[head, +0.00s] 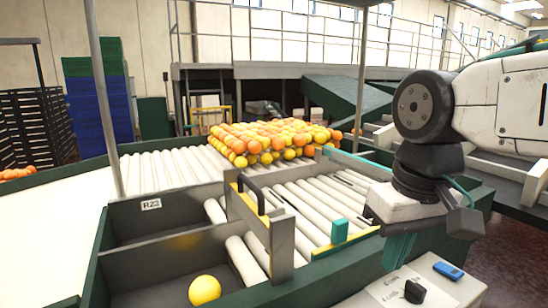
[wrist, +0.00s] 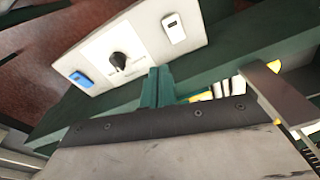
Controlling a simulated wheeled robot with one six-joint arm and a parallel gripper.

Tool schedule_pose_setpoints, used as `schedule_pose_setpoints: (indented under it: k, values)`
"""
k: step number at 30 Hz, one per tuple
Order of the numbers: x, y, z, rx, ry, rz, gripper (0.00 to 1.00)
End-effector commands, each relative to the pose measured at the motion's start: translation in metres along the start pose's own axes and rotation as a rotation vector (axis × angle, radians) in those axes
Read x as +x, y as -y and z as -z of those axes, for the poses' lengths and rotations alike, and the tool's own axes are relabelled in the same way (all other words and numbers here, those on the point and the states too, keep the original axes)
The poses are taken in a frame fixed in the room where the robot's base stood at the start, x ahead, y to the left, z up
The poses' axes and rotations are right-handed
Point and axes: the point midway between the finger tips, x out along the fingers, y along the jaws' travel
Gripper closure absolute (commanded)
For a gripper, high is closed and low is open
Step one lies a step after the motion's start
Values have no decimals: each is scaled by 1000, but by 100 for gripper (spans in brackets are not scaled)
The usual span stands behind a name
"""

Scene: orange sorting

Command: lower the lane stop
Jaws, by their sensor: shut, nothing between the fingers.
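What looks like the lane stop is a grey upright plate with yellow edging (head: 282,248) and a black looped handle (head: 251,192), standing across the rollers in the head view. I cannot tell for certain how high it sits. My gripper (head: 398,252) points down to the right of it, apart from it, over the green side rail near the control panel. Its teal fingers also show in the wrist view (wrist: 157,88), close together and empty. A grey bar (wrist: 278,92) at the right of the wrist view may be part of the stop.
A sloping control panel (head: 435,292) with a black knob (head: 414,291) and a blue device (head: 448,270) lies below my gripper. A teal block (head: 339,231) stands at the lane's edge. Oranges and lemons (head: 265,140) pile on the rollers behind; one yellow fruit (head: 204,290) lies in the front bin.

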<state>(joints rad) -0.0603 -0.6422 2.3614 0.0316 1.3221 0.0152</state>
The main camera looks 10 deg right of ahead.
Motion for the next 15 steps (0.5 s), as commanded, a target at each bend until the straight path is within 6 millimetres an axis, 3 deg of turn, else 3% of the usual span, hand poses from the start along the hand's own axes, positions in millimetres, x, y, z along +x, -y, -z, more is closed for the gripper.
schedule_pose_setpoints:
  k: [1, 6, 10, 15]
  values:
    - [-26, 11, 26, -20, 7, 18, 100]
    - [-110, 59, 105, -87, 48, 86, 100]
    - [-157, 99, 151, -146, 78, 130, 100]
    - [-192, 137, 183, -205, 105, 164, 100]
